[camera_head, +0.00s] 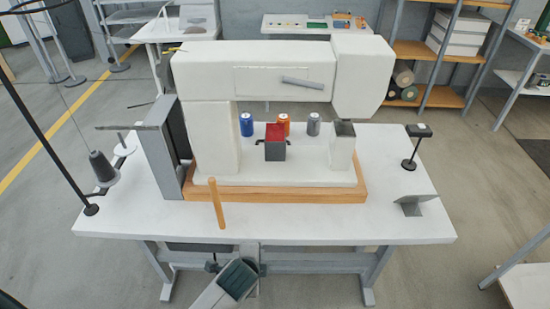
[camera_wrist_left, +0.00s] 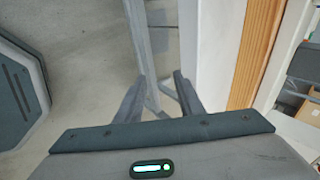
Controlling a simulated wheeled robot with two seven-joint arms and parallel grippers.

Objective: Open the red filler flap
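The red filler flap (camera_head: 274,132) is at the top of a small dark grey box (camera_head: 275,151) with a black tab at each side. The box stands on the white bed of the press (camera_head: 255,61), under its arm. The flap is too small to tell how far it is raised. My left gripper (camera_head: 233,263) is low at the table's front edge, well apart from the flap. In the left wrist view its two fingers (camera_wrist_left: 160,84) are spread with nothing between them. The flap is not in that view. My right gripper is not in view.
Blue (camera_head: 246,124), orange (camera_head: 283,125) and grey (camera_head: 313,124) cans stand behind the box. A thread cone (camera_head: 103,168) stands at left.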

